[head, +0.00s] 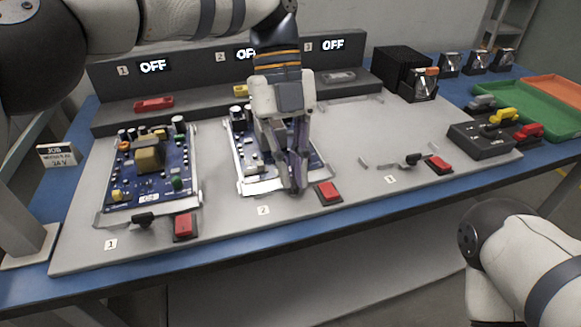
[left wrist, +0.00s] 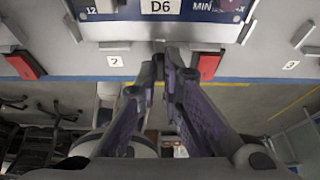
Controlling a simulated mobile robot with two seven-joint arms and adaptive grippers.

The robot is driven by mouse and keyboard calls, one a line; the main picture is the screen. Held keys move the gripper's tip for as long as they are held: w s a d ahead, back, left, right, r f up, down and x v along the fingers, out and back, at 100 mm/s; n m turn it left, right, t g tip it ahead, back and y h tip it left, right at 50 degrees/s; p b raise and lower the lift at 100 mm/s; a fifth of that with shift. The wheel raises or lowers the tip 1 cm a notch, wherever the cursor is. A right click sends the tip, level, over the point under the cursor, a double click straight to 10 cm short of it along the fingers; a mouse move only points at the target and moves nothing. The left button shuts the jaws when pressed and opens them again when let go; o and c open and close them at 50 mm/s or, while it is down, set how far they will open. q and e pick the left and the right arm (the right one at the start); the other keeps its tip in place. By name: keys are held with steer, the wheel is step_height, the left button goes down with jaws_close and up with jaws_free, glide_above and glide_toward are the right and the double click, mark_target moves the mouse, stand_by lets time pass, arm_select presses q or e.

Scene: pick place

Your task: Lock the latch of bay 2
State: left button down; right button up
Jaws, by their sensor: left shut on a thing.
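The bay 2 board (head: 257,172) is blue and lies in its tray in the middle; its lower edge also shows at the top of the left wrist view (left wrist: 192,6). My left gripper (head: 293,188) points down at the front edge of bay 2, between the "2" label (head: 263,210) and a red block (head: 328,193). In the left wrist view its purple fingers (left wrist: 162,62) close together at the bay 2 latch. The latch angle cannot be told. My right gripper is not in view.
Bay 1 holds a board (head: 150,170) with a black-knobbed latch (head: 143,220) and red block (head: 185,226). The right bay is empty, with its latch (head: 413,160) and red block (head: 439,164). Displays (head: 333,45) read OFF. A green tray (head: 540,112) stands right.

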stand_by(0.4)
arm_select(q)
steer(key=c, duration=1.7)
jaws_free()
step_height(320, 180, up, 10)
steer(key=shift+f, duration=0.1)
